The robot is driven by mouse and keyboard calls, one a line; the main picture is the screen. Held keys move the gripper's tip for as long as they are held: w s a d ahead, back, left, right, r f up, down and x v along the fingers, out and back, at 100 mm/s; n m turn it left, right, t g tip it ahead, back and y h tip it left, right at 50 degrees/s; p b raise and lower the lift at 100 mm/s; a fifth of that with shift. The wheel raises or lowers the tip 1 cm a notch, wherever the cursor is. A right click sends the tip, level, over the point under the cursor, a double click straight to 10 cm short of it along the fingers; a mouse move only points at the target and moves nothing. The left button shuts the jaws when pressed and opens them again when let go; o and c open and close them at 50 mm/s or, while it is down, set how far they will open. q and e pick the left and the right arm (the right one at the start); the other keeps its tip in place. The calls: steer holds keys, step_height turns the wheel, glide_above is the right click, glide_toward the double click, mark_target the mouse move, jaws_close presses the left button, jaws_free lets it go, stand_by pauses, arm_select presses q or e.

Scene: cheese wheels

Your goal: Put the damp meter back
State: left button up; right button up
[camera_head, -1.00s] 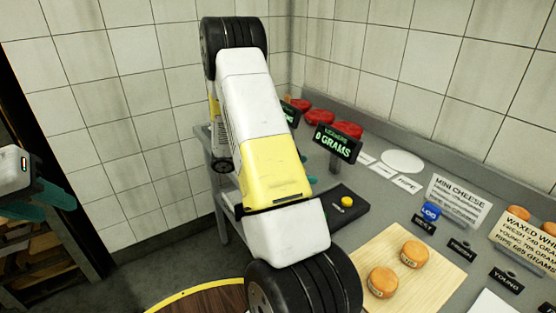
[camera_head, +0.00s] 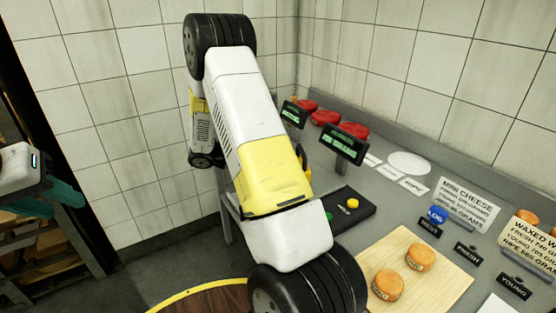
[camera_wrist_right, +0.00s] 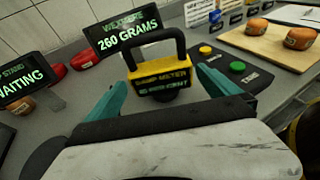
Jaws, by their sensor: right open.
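The damp meter (camera_wrist_right: 160,78) is a yellow block with green lettering and a black loop handle. In the right wrist view it stands upright on or just over a dark round shape. My right gripper (camera_wrist_right: 163,92) is open, its teal fingers apart on either side of the meter, with gaps between.
The weigher display (camera_wrist_right: 126,33) reads 260 GRAMS behind the meter; another display (camera_wrist_right: 25,80) reads WAITING. A black pad (camera_wrist_right: 230,68) has yellow and green buttons. Red wheels (camera_head: 325,117) stand behind. A wooden board (camera_head: 448,290) holds orange cheeses. Signs line the right side.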

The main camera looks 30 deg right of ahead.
steer(key=v, duration=0.4)
steer(key=shift+a+r, duration=0.1)
steer(key=s+a+r+m+t+y, duration=1)
steer(key=s+a+r+m+y, duration=0.3)
steer(key=s+a+r+y, duration=0.3)
steer(key=shift+s+a+r+m+t, duration=0.4)
steer(key=shift+s+a+r, duration=0.1)
steer(key=shift+s, duration=0.3)
